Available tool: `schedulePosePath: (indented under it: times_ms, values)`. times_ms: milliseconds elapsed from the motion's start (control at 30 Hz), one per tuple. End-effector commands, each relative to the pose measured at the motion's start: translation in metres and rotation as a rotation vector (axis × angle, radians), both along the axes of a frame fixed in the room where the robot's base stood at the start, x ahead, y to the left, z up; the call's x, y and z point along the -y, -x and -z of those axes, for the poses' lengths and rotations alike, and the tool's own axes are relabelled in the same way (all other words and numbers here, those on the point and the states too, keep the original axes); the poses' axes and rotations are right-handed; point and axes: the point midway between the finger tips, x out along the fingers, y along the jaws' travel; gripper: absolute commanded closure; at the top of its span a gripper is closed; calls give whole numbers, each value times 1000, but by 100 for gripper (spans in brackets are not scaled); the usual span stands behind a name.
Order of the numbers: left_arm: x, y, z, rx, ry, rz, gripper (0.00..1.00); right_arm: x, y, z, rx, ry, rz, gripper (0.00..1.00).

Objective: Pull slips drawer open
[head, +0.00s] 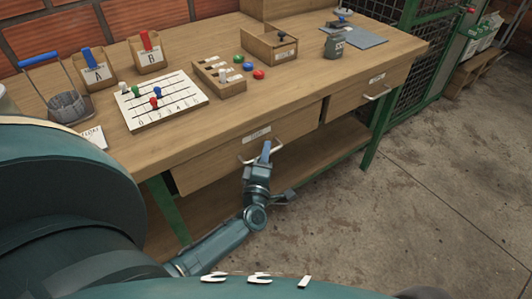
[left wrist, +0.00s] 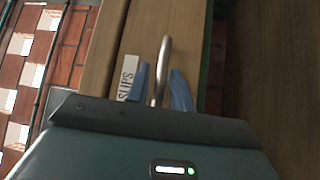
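The slips drawer (head: 220,160) is the left drawer under the wooden bench top. Its label (left wrist: 127,78) reads SLIPS in the left wrist view. Its metal bar handle (head: 246,160) also shows in the left wrist view (left wrist: 164,60). My left gripper (head: 265,152) is at this handle. In the left wrist view its two blue fingers (left wrist: 160,82) stand apart, one on each side of the bar, with a gap visible beside it. I cannot tell whether the drawer front stands slightly out. My right gripper is not in view.
A second drawer (head: 368,92) with its own handle is at the right. On the bench top stand a numbered board with pegs (head: 160,100), bins A (head: 97,75) and B (head: 147,55), and a wooden box (head: 271,45). A lower shelf (head: 310,165) lies below; the floor (head: 410,200) at right is clear.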

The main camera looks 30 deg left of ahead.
Motion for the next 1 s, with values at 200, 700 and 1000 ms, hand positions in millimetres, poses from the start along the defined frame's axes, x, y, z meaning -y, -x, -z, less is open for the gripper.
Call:
schedulePosePath:
  times_ms: [200,700,1000]
  values:
    - [0,0,0,0,0,0,95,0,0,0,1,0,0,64]
    - [0,0,0,0,0,0,100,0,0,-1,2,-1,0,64]
    - [6,2,-1,1,2,0,100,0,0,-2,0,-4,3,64]
